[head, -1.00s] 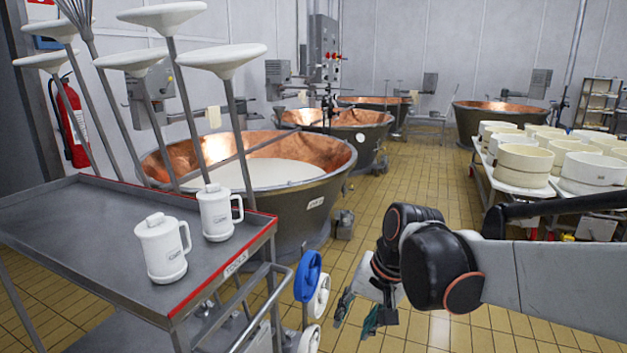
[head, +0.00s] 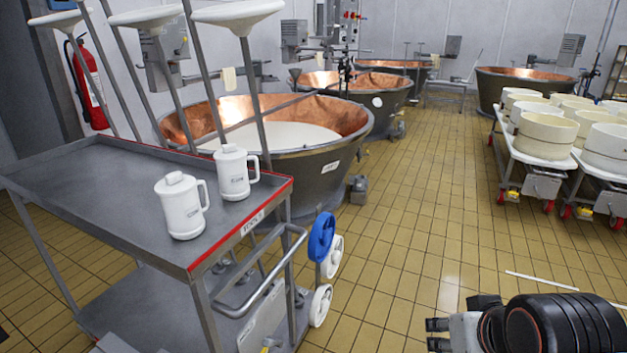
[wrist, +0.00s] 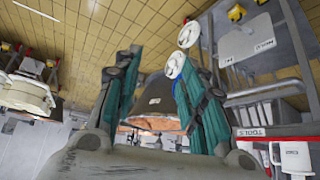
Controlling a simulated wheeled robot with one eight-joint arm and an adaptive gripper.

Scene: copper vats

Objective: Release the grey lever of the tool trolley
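The grey tool trolley (head: 110,190) stands at the left in the head view, with a red front edge and a label. A grey tubular handle (head: 268,283) sticks out at its near end. In the wrist view, which is upside down, the trolley's label (wrist: 250,132) and a grey hanging panel (wrist: 247,42) show at the right. I cannot pick out the grey lever with certainty. My gripper (wrist: 160,58) is open, its teal-padded fingers apart with nothing between them. It is away from the trolley, which lies to the right in the wrist view.
Two white jugs (head: 182,207) (head: 233,172) stand on the trolley top. A blue wheel (head: 321,237) and white wheels (head: 320,305) are at its right end. A copper vat (head: 345,115) stands behind. Mould carts (head: 560,168) are at the right.

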